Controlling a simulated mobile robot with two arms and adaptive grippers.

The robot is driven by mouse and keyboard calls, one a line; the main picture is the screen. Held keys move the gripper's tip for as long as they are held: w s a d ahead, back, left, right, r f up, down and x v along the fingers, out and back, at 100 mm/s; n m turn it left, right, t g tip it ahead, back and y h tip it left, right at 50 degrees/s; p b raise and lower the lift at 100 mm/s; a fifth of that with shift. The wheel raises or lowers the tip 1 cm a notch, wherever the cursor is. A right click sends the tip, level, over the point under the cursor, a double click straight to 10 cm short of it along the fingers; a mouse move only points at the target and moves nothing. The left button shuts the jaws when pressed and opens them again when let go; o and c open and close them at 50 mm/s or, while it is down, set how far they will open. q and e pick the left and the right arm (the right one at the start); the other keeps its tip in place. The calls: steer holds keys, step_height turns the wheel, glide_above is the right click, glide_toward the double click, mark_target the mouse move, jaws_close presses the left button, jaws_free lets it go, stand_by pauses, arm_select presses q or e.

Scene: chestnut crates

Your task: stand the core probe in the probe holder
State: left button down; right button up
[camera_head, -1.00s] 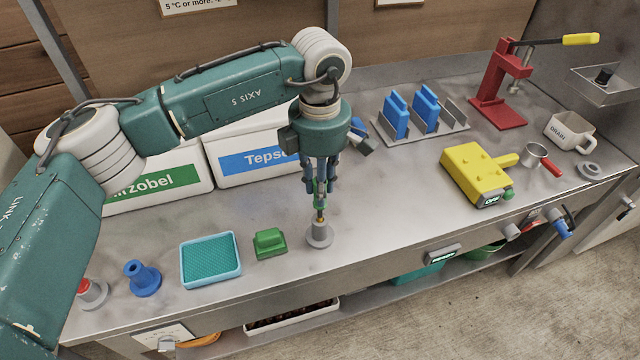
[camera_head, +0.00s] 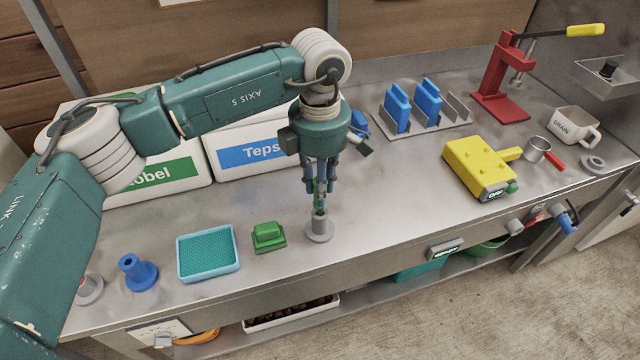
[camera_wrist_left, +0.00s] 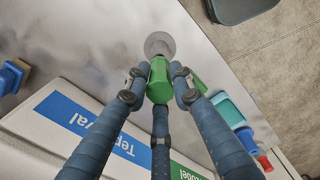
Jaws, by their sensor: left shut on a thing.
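My left gripper (camera_head: 319,200) is over the front middle of the steel counter, pointing down. It is shut on the green handle of the core probe (camera_wrist_left: 159,80), which shows between the fingers in the left wrist view. The grey probe holder (camera_head: 319,232) stands upright on the counter directly under the gripper; its round base also shows in the wrist view (camera_wrist_left: 159,44). The probe's lower end is hidden, seemingly inside the holder's mouth; how deep I cannot tell. My right gripper is not in view.
A green block (camera_head: 268,237), teal tray (camera_head: 208,253) and blue stand (camera_head: 138,272) are left of the holder. White bins (camera_head: 250,157) stand behind. A yellow device (camera_head: 482,168) and blue pieces in a rack (camera_head: 427,125) are to the right. Counter right of the holder is clear.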

arm_select(q)
steer(key=shift+f+b, duration=1.15)
steer(key=shift+f, duration=0.3)
steer(key=c, duration=1.4)
jaws_free()
steer(key=shift+r, duration=0.2)
step_height(320, 180, up, 12)
steer(key=shift+f, duration=0.15)
